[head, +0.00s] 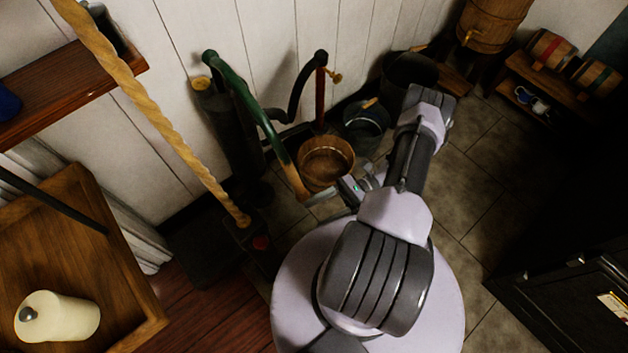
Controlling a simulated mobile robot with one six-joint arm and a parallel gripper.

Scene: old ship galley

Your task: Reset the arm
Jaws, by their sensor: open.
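My gripper (334,196) is near the middle of the head view, at the end of my folded grey and pale lilac arm. Its jaws are open. They point left, close to the lower end of a long curved green pump handle (262,122) with a wooden grip. I cannot tell whether the jaws touch the grip. No object shows between the jaws. Part of the gripper is hidden by my arm.
A wooden bucket (326,163) stands behind my gripper, with dark buckets (366,125) beside it. A twisted rope (150,112) crosses the left side. Tiled floor (470,190) is clear to the right.

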